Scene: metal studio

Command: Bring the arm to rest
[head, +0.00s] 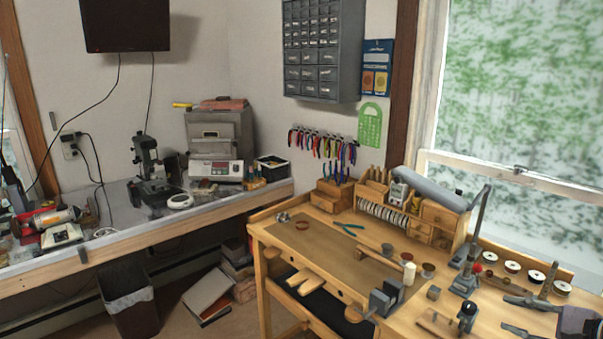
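My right gripper (506,312) is at the lower right corner of the head view, over the right end of the wooden workbench (345,258). Its two dark fingers point left and are spread apart. I see nothing between them. The dark body of the gripper is cut off by the right edge of the picture. My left gripper is not in view.
A small vise-like tool (467,316) and a grey stand (470,268) are left of my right gripper. White spools (512,267) lie behind it. A grey vise (386,298) sits at the bench's front edge.

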